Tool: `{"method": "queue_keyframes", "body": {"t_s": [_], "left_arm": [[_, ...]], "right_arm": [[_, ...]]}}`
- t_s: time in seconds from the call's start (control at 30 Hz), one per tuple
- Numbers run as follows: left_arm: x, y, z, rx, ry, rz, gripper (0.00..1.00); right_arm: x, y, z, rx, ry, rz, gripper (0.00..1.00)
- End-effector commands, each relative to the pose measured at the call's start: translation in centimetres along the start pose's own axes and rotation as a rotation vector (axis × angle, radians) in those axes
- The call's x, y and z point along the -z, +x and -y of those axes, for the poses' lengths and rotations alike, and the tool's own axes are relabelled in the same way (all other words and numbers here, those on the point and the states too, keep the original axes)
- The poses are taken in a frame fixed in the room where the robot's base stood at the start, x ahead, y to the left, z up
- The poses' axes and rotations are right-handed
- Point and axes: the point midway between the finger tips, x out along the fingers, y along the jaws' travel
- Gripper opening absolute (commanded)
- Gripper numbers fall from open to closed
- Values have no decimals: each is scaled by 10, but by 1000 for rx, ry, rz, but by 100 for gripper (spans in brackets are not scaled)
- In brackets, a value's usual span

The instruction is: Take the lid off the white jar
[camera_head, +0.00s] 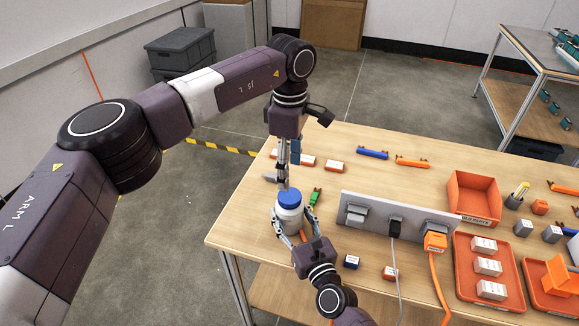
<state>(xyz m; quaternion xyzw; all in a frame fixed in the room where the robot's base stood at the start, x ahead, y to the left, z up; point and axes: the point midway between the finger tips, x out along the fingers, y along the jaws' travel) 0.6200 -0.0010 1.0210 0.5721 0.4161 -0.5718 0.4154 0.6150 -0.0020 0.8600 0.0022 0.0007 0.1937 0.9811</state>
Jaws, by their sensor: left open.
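The white jar (290,218) stands upright near the left end of the wooden table, with its blue lid (289,197) on top. My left gripper (283,182) points down from above, just over the lid. It is open, and I cannot tell whether its fingertips touch the lid. My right gripper (296,221) comes from the front, with one finger on each side of the jar's body, and looks shut on it. The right fingers hide part of the jar's lower sides.
A grey panel with sockets and plugs (375,217) stands right of the jar. An orange bin (473,181) and orange trays (462,272) are farther right. Small boxes (334,167) and blue and orange tools (373,153) lie behind. A green item (315,198) lies close by the jar.

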Motion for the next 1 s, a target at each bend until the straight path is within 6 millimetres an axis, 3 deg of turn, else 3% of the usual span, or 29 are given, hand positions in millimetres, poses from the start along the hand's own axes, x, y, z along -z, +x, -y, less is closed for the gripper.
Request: {"method": "queue_keyframes", "body": {"t_s": [0.6, 0.8, 1.0], "left_arm": [[0, 0, 0, -1, 1209, 1, 57], [0, 0, 0, 0, 1469, 1, 57], [1, 4, 0, 1, 1568, 1, 57]], "right_arm": [[1, 0, 0, 0, 0, -1, 0], [1, 0, 0, 0, 0, -1, 0], [1, 0, 0, 0, 0, -1, 0]]}}
